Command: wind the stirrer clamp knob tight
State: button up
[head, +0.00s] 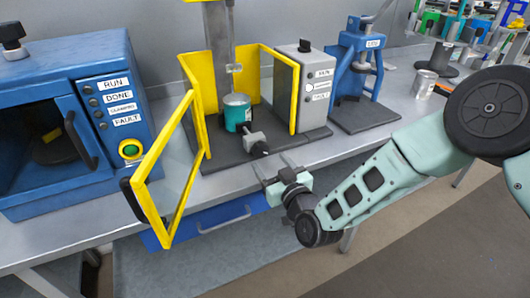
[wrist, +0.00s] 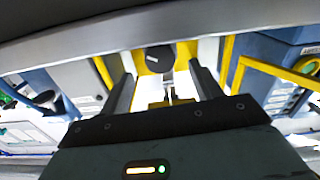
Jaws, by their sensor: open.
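The stirrer station stands mid-bench in the head view, with a teal can (head: 237,113) inside its yellow guard (head: 196,75). At the front of its dark base is a grey clamp block (head: 253,138) with a black knob (head: 260,149) facing my gripper. My gripper (head: 273,163) is open and empty, just in front of the knob and apart from it in the head view. In the wrist view the round black knob (wrist: 159,59) shows between the two spread fingers (wrist: 162,78). Whether the fingertips reach around it is unclear.
The yellow guard door (head: 163,178) swings open toward the front, left of my gripper. A blue cabinet (head: 60,120) with a green button is at left. A grey control box (head: 308,85) and a blue press (head: 362,75) stand right. The bench front edge runs below my gripper.

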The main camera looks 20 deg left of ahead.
aim_at(262, 153)
jog(key=shift+p+x, duration=0.3)
jog(key=shift+x, duration=1.9)
